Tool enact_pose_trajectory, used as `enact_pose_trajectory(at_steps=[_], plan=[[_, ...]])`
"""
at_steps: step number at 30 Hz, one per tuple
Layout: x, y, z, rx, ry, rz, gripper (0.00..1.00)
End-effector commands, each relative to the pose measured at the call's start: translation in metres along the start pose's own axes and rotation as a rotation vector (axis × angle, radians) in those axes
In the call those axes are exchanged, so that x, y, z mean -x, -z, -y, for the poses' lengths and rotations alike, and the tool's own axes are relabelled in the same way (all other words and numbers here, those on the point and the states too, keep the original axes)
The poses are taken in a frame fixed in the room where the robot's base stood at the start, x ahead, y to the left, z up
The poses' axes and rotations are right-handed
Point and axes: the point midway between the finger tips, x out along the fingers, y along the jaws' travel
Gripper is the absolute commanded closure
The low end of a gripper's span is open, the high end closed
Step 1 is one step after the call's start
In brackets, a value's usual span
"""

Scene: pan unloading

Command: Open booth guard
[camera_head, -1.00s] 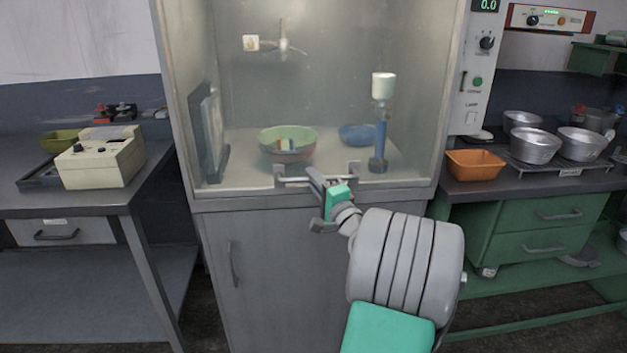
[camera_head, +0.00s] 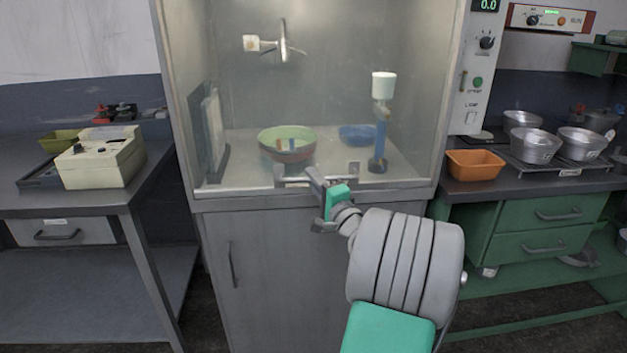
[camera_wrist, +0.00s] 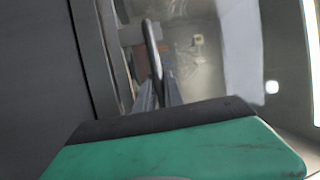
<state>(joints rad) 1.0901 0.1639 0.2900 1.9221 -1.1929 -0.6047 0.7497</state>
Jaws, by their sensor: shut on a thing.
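The booth guard (camera_head: 330,90) is a clear pane across the front of the grey booth, and its lower edge is down near the booth floor. A bar handle (camera_head: 296,181) runs along its bottom edge. My gripper (camera_head: 314,180) is at the right part of this handle, shut on it. In the wrist view the handle (camera_wrist: 153,48) stands between my gripper's fingers (camera_wrist: 158,95). Behind the pane a green bowl (camera_head: 287,138) holds small coloured pieces. The exact finger contact is small in the head view.
Inside the booth are a blue dish (camera_head: 358,134), a blue stand with a white cup (camera_head: 380,130) and a small fan (camera_head: 284,42). An orange tub (camera_head: 476,165) and metal pans (camera_head: 535,147) stand on the right bench. A beige device (camera_head: 101,161) stands on the left bench.

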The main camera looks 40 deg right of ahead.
Motion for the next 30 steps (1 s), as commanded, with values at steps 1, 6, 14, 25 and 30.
enact_pose_trajectory(at_steps=[1,6,14,25,30], plan=[[0.0,0.0,0.0,-0.001,-0.001,0.001,1.0],[-0.001,0.0,0.007,0.0,0.0,0.001,1.0],[-0.01,0.004,0.056,0.003,0.004,0.001,1.0],[-0.032,0.012,0.182,0.004,0.005,0.002,1.0],[-0.043,0.017,0.241,0.005,0.005,0.001,1.0]])
